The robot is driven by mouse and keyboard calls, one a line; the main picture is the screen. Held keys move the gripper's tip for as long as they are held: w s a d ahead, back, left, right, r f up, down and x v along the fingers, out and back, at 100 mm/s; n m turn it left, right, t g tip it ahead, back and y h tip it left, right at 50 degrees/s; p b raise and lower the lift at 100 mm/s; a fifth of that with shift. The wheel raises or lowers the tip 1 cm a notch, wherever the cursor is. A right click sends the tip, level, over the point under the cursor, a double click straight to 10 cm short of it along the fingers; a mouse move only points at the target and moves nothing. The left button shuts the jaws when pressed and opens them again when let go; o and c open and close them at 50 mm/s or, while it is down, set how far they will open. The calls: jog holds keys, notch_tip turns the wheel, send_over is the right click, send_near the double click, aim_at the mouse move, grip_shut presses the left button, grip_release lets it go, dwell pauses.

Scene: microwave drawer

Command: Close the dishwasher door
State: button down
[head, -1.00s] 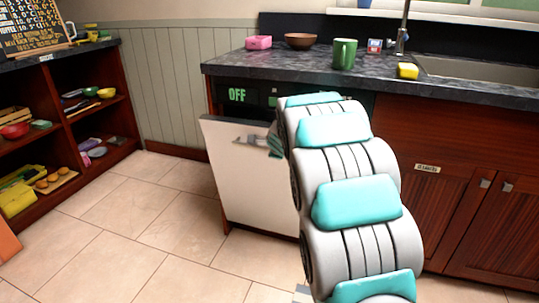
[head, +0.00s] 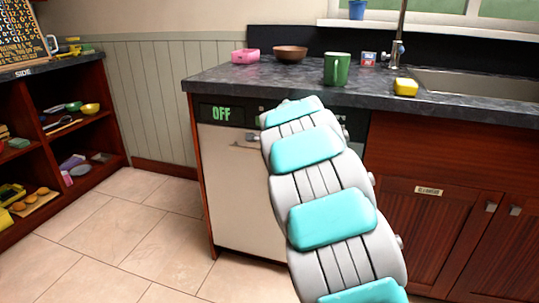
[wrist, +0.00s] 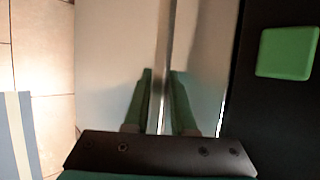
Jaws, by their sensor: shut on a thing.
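The dishwasher door (head: 235,190) is a cream panel under the counter. It stands upright and looks flush or nearly flush with the cabinet, below a dark control strip (head: 205,112) with a green "OFF" display (head: 221,114). A metal bar handle (head: 250,136) runs along the door's top. In the wrist view, my gripper (wrist: 160,76) has its green fingers on either side of the handle bar (wrist: 164,45) and is shut on it. The door face (wrist: 110,60) fills the middle of that view. In the head view my arm hides the gripper and the door's right part.
The counter (head: 285,86) above holds a pink dish (head: 245,56), a brown bowl (head: 290,54), a green mug (head: 336,69) and a yellow sponge (head: 405,87) by the sink (head: 470,88). Shelves (head: 75,130) stand at the left. The tiled floor (head: 120,225) before them is clear.

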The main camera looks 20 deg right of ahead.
jog(key=shift+w+d+r, duration=0.25)
jog(key=shift+d+r, duration=0.1)
jog(key=shift+r, duration=0.2)
jog(key=c, duration=0.9)
grip_release()
jog(key=shift+r+t, duration=0.15)
jog(key=shift+t, duration=0.15)
jog(key=shift+r, duration=0.15)
jog(key=shift+s+r, duration=0.35)
jog(key=shift+r, duration=0.1)
jog(key=v, duration=0.4)
jog(key=f+v, duration=0.1)
jog(key=v, duration=0.1)
jog(key=shift+s+a, duration=0.35)
jog(key=shift+s, duration=0.1)
jog(key=shift+a, duration=0.1)
